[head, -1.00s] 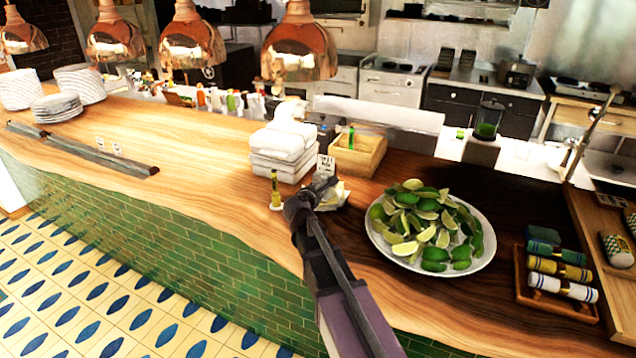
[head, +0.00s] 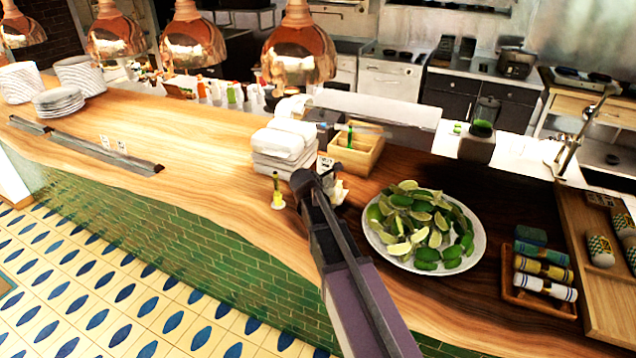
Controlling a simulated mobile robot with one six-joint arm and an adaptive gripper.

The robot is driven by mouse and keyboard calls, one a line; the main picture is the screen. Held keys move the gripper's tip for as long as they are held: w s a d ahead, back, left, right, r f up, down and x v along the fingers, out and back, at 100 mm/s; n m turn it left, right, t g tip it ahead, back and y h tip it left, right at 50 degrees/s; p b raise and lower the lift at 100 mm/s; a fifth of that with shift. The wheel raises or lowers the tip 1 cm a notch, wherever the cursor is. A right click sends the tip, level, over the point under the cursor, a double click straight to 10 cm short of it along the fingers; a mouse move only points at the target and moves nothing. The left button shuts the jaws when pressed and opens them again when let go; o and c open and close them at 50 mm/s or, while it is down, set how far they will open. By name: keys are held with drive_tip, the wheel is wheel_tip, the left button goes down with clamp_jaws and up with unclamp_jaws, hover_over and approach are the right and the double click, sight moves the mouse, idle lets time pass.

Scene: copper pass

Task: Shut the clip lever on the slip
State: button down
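A small white printed slip (head: 324,165) stands upright on the wooden counter, beside the stack of white boxes. My arm reaches up from the bottom of the head view. My gripper (head: 326,180) is at the arm's far end, just in front of the slip's lower part. The clip and its lever cannot be made out; my arm covers that spot. I cannot tell whether my gripper touches anything, or whether its fingers are apart.
A small yellow-green bottle (head: 277,192) stands close left of my gripper. White boxes (head: 283,142) and a wooden box (head: 356,150) stand behind. A plate (head: 376,241) of limes and a tray of rolled cloths (head: 540,300) are to the right. Copper lamps (head: 299,55) hang above.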

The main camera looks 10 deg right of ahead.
drive_tip(key=shift+w, duration=0.1)
drive_tip(key=c, duration=0.5)
unclamp_jaws()
drive_tip(key=shift+d, duration=0.1)
drive_tip(key=shift+f+t+b, duration=0.25)
drive_tip(key=shift+t+b, duration=0.05)
drive_tip(key=shift+b, duration=0.3)
